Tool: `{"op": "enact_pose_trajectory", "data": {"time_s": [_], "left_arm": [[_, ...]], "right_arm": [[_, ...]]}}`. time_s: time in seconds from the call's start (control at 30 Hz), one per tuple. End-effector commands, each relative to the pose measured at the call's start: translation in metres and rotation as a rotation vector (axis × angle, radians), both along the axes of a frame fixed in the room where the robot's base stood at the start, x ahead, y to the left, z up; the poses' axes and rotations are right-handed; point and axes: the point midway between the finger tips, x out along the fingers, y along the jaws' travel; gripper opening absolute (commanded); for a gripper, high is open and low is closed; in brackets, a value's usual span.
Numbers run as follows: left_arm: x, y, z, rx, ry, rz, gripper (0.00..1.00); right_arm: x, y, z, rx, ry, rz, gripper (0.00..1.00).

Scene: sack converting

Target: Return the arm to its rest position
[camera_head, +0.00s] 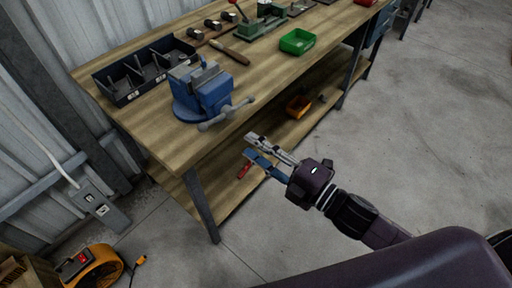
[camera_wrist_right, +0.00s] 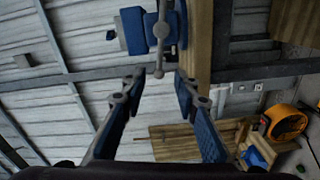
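My right arm reaches in from the lower right of the head view. Its gripper (camera_head: 250,146) is beside the front edge of the workbench, over the lower shelf in the picture. In the right wrist view the two blue-padded fingers of the gripper (camera_wrist_right: 159,78) stand apart with nothing between them. My left gripper is not in view.
A wooden workbench (camera_head: 150,130) carries a blue vise (camera_head: 205,92), a black divided bin (camera_head: 140,75) and a green tray (camera_head: 297,42). The vise handle (camera_head: 226,114) overhangs near the gripper. An orange tray (camera_head: 299,106) is on the lower shelf. Concrete floor (camera_head: 420,140) is clear at right.

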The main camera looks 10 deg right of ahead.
Motion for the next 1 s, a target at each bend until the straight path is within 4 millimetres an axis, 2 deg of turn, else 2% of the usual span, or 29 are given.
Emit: {"op": "enact_pose_trajectory", "data": {"time_s": [0.5, 0.57, 0.63, 0.67, 0.77, 0.87, 0.9, 0.97, 1.0], "left_arm": [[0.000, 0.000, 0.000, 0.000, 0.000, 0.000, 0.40], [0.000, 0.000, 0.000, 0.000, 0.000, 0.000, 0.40], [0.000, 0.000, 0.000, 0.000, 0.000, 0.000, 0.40], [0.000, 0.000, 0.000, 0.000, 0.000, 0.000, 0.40], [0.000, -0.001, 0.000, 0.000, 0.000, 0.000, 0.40], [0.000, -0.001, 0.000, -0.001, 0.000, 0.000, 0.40], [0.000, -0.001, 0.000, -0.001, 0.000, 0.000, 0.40], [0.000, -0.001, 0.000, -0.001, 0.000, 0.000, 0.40], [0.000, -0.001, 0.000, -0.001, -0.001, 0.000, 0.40]], "right_arm": [[0.000, 0.000, 0.000, 0.001, 0.001, 0.000, 0.28], [0.001, -0.002, -0.004, 0.003, 0.010, -0.007, 0.28], [0.007, -0.009, -0.018, 0.009, 0.040, -0.029, 0.28], [0.010, -0.013, -0.028, 0.014, 0.062, -0.044, 0.28], [0.024, -0.037, -0.077, 0.040, 0.171, -0.122, 0.28], [0.033, -0.069, -0.145, 0.084, 0.321, -0.230, 0.28], [0.033, -0.082, -0.173, 0.105, 0.383, -0.277, 0.28], [0.029, -0.100, -0.215, 0.138, 0.476, -0.347, 0.28], [0.024, -0.112, -0.243, 0.159, 0.538, -0.394, 0.28]]}}
